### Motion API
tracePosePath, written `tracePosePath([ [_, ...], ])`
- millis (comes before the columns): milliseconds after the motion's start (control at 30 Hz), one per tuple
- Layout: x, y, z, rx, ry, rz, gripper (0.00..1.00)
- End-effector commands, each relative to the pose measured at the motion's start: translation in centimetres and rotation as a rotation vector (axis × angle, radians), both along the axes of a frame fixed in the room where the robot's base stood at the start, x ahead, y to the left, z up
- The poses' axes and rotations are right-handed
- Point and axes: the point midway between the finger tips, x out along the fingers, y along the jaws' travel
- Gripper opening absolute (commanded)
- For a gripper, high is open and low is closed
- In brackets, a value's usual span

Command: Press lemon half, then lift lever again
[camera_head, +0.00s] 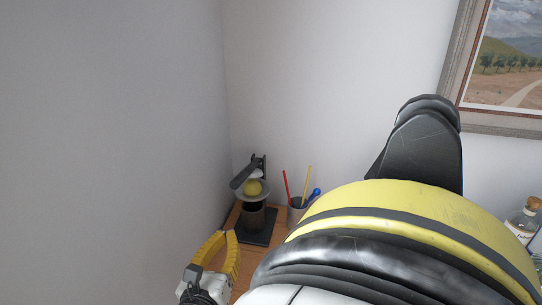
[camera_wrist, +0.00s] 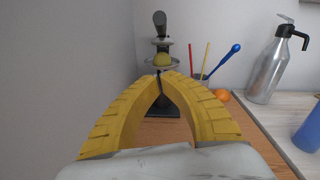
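The dark juicer press (camera_head: 262,222) stands in the corner on the wooden top, and it also shows in the wrist view (camera_wrist: 163,103). The yellow lemon half (camera_head: 252,187) sits in its pale dish, and it shows in the wrist view (camera_wrist: 161,59) too. The dark lever (camera_head: 243,178) is above the lemon, with the lemon visible beneath it; its end shows high in the wrist view (camera_wrist: 160,20). My gripper (camera_head: 229,236) is in front of the press, apart from the lever. Its yellow fingers (camera_wrist: 160,76) meet at the tips, with nothing seen between them; they hide part of the press.
A cup (camera_head: 296,212) with red, yellow and blue utensils stands right of the press. An orange fruit (camera_wrist: 222,96), a silver pump bottle (camera_wrist: 268,72) and a blue container (camera_wrist: 309,134) are farther right. The wall (camera_head: 110,150) is close on the left.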

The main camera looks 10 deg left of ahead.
Motion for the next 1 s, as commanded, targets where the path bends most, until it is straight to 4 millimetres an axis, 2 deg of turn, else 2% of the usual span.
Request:
tracePosePath([
  [167, 2.5, -0.3, -0.1, 0.000, 0.000, -0.006, 0.00],
  [400, 7.7, -0.5, -0.4, 0.002, 0.001, -0.006, 0.00],
  [533, 10.1, -0.5, -0.3, 0.002, 0.001, -0.004, 0.00],
  [600, 10.2, -0.2, 1.2, 0.002, 0.002, -0.002, 0.00],
  [733, 10.6, 0.1, 2.6, 0.003, 0.001, -0.002, 0.00],
  [1000, 10.9, 0.3, 3.5, 0.003, 0.001, -0.002, 0.00],
])
